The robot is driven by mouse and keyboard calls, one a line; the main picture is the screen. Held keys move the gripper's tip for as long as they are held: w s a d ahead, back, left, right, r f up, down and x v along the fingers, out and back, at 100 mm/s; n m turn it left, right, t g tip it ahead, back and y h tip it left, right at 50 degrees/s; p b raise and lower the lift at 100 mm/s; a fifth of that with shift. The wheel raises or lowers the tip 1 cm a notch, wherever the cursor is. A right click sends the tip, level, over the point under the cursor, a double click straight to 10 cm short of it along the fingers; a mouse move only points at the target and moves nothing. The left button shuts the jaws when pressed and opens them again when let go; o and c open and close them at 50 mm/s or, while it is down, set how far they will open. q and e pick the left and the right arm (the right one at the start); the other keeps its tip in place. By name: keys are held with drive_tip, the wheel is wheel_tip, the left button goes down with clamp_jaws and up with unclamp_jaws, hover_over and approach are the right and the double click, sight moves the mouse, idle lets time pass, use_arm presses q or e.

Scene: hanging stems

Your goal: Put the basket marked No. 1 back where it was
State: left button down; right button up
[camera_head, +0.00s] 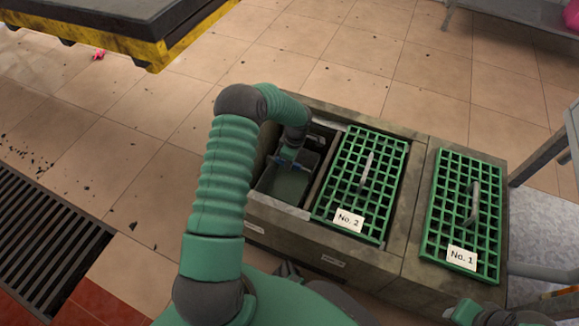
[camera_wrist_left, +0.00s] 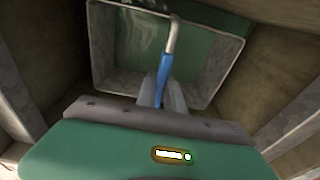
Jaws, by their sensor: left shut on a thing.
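A grey metal basket (camera_head: 284,185) sits low inside the open left compartment of the stone box; no number shows on it. In the left wrist view the basket (camera_wrist_left: 110,60) has a grey rim, greenish shiny inside and a bar handle with a blue grip (camera_wrist_left: 163,72). My left gripper (camera_head: 290,155) reaches down into the compartment and is shut on the blue grip, also seen in the left wrist view (camera_wrist_left: 161,92). A green grate marked No. 1 (camera_head: 463,215) lies flat at the right.
A green grate marked No. 2 (camera_head: 360,187) covers the compartment beside the open one. The stone box (camera_head: 415,235) has small unreadable front labels. A yellow-black edged platform (camera_head: 135,40) is at upper left, a floor drain (camera_head: 40,235) at left. Tiled floor behind is mostly clear.

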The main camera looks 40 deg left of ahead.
use_arm(q)
drive_tip(key=c, duration=1.5)
unclamp_jaws()
drive_tip(key=shift+o, duration=0.2)
wheel_tip(320, 180, up, 12)
drive_tip(key=d+p, duration=0.1)
drive_tip(key=p, duration=0.8)
drive_tip(key=s+d+r+m+t, duration=0.1)
drive_tip(key=s+d+r+m, duration=0.3)
drive_tip(key=d+r+m, duration=0.75)
drive_tip(key=s+d+r+m+t+h, duration=0.1)
drive_tip(key=s+d+r+m+t, duration=0.1)
drive_tip(key=s+d+m, duration=0.8)
drive_tip(key=shift+s+d+r+b, duration=0.15)
drive_tip(key=shift+s+r+b, duration=0.15)
drive_tip(key=shift+s+r, duration=0.65)
